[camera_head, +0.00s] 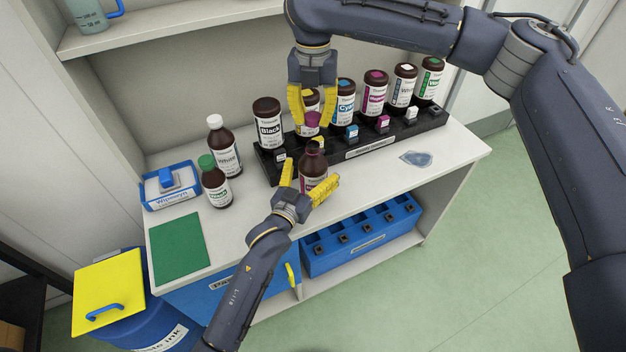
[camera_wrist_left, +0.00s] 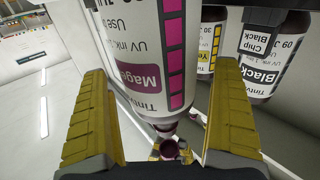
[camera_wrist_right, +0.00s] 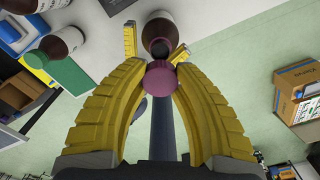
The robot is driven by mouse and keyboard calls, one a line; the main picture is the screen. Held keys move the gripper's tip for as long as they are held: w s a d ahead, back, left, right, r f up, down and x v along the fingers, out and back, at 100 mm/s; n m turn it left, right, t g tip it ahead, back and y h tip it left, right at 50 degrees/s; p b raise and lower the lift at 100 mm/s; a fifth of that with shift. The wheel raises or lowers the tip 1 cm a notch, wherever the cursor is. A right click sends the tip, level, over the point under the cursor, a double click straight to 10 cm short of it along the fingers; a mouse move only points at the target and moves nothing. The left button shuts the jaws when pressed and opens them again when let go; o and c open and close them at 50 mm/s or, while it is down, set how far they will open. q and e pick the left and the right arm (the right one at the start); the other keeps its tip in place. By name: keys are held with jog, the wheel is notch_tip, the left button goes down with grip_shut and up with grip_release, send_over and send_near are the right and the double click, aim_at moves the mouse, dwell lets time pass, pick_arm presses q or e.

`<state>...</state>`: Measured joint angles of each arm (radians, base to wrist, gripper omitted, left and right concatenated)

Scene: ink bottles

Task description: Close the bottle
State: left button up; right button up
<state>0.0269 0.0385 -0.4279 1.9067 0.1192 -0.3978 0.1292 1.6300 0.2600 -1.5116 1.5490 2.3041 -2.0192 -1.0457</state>
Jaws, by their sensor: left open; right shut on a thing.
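A brown bottle with a magenta label (camera_head: 313,168) stands upright at the front of the black rack, its dark neck uncapped. It also shows large in the left wrist view (camera_wrist_left: 150,75) and beyond the cap in the right wrist view (camera_wrist_right: 158,28). My right gripper (camera_head: 313,112) is shut on a magenta cap (camera_head: 312,119), held above the neck and apart from it; the cap also shows in the right wrist view (camera_wrist_right: 160,88). My left gripper (camera_head: 308,182) is open, its fingers on either side of the bottle. The left wrist view shows gaps between bottle and fingers.
The black rack (camera_head: 365,147) holds several capped ink bottles behind. White-capped (camera_head: 223,148) and green-capped (camera_head: 214,184) bottles stand at left, near a blue wipes box (camera_head: 170,186) and green mat (camera_head: 178,248). A blue-grey patch (camera_head: 416,159) lies at right. The front right tabletop is mostly clear.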

aim_at(313, 145)
pick_arm(q)
jog(key=shift+w+d, duration=0.1)
jog(key=shift+w, duration=0.05)
jog(key=c, duration=1.7)
pick_arm(e)
jog(key=shift+f, duration=2.5)
jog(key=shift+f, duration=0.15)
jog(key=shift+f, duration=0.75)
jog(key=shift+f, duration=0.6)
